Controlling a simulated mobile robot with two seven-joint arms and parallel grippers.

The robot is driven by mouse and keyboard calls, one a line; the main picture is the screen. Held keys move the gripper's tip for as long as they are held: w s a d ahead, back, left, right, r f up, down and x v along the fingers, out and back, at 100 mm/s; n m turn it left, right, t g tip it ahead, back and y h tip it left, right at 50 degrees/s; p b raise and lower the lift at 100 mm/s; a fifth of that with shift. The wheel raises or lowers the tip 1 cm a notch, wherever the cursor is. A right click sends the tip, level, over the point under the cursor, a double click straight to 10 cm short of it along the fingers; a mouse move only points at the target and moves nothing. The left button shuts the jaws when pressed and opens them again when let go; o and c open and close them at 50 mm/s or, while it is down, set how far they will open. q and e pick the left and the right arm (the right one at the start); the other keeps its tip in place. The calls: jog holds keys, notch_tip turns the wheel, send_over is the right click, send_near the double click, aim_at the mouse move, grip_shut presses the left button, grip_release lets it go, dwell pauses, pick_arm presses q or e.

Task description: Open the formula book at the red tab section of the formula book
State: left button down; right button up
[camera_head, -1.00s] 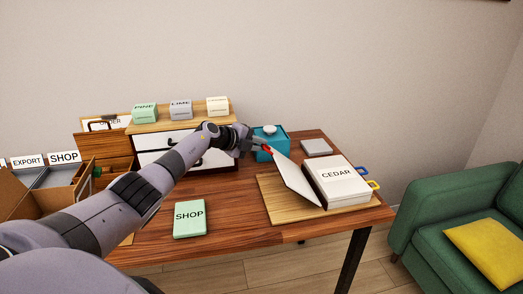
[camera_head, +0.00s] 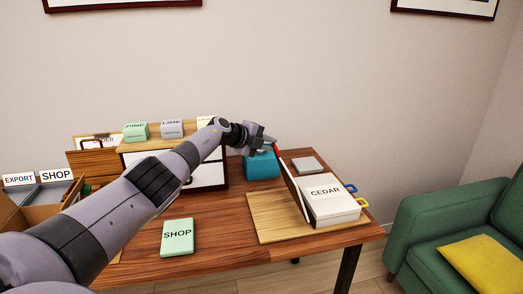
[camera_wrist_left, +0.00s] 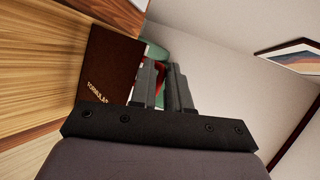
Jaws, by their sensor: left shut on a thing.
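The formula book (camera_head: 334,203) lies on a light wooden board, with a white page marked CEDAR facing up on its right part. Its dark brown cover (camera_head: 292,184) stands steeply raised at the left and shows almost edge-on. The cover's lettered outer face (camera_wrist_left: 108,68) fills the upper left of the left wrist view. My left gripper (camera_head: 271,142) is shut at the cover's upper corner, on the red tab (camera_head: 275,150); red also shows by the fingers in the wrist view (camera_wrist_left: 160,75). Blue (camera_head: 350,188) and yellow (camera_head: 361,202) tabs stick out at the book's right. My right gripper is out of view.
A teal container (camera_head: 262,166) stands behind the left gripper, and a grey block (camera_head: 306,165) lies behind the book. A green SHOP book (camera_head: 177,237) lies at the front. A white-fronted drawer unit (camera_head: 205,177) stands behind my arm. A green sofa (camera_head: 430,220) is at right.

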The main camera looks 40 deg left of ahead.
pick_arm(q)
jog(key=shift+w+d+r, duration=0.25)
jog(key=shift+w+d, duration=0.15)
jog(key=shift+d, duration=0.05)
jog(key=c, duration=1.2)
grip_release()
jog(key=shift+a, duration=0.1)
jog(key=shift+p+v, duration=2.5)
jog(key=shift+v, duration=1.05)
